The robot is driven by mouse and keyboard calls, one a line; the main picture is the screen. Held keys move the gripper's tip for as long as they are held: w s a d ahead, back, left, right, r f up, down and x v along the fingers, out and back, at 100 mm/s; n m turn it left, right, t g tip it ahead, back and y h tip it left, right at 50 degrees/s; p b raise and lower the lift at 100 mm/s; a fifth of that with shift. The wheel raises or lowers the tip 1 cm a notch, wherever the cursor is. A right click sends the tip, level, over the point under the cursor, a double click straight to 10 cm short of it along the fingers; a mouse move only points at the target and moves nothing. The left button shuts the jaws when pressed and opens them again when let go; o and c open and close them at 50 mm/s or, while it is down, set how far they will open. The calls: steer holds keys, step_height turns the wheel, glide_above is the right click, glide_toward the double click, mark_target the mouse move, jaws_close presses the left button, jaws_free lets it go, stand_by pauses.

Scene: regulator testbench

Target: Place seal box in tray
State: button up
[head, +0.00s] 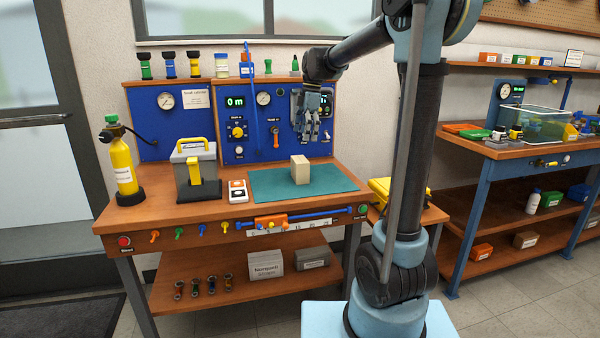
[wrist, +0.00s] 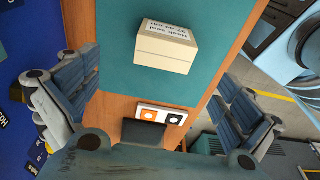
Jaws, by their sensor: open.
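The seal box, a small cream box (head: 300,170), stands on the teal mat (head: 265,184) on the workbench. In the wrist view the box (wrist: 160,70) shows a printed label on its top, and it lies ahead of the fingers. My gripper (head: 313,136) is open and empty, with its fingers pointing down above and slightly behind the box, in front of the blue panel. In the wrist view its two fingers are spread wide at left and right, apart from the box.
A grey case with a yellow handle (head: 195,170) and a yellow cylinder (head: 124,165) stand at the left of the bench. The blue gauge panel (head: 255,125) rises behind. Most of the mat around the box is clear. A yellow case (head: 385,190) is at the right.

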mark_target(301, 159)
steer(key=f, duration=0.4)
steer(key=a+f, duration=0.1)
steer(key=f, duration=0.1)
steer(key=shift+s, duration=0.2)
steer(key=shift+s+a+f, duration=0.1)
steer(key=shift+s+f, duration=0.05)
steer(key=shift+f, duration=0.75)
steer(key=shift+s+a+f, duration=0.1)
steer(key=shift+s+f, duration=0.1)
steer(key=shift+f, duration=0.7)
steer(key=shift+s+a+f, duration=0.1)
steer(key=shift+s+f, duration=0.05)
steer(key=shift+f, duration=0.75)
steer(key=c, duration=1.3)
